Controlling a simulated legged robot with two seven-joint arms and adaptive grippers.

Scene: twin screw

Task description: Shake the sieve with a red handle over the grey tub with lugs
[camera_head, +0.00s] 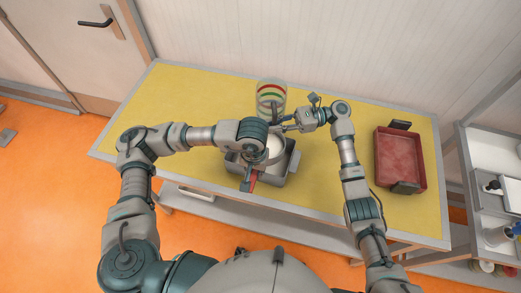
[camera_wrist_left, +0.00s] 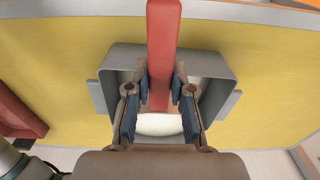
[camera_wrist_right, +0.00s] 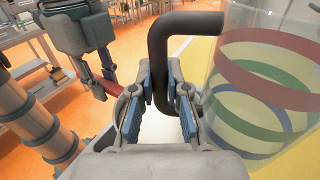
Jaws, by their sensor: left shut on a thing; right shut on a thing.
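The grey tub with lugs (camera_head: 284,177) stands on the yellow table below my arms; its wall and lugs also show in the left wrist view (camera_wrist_left: 117,62). The sieve's red handle (camera_wrist_left: 163,45) is between the fingers of my left gripper (camera_wrist_left: 160,95), which is shut on it. The sieve's round bowl (camera_head: 274,151) is over the tub, partly hidden by my left arm; pale material shows there. My right gripper (camera_wrist_right: 165,90) is shut on a dark bent handle (camera_wrist_right: 158,55), which appears to belong to a clear banded jug (camera_wrist_right: 265,85).
A red bin (camera_head: 400,157) with dark grips sits at the right. A shelf rack (camera_head: 480,165) stands beyond the right edge. The table's left part is clear.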

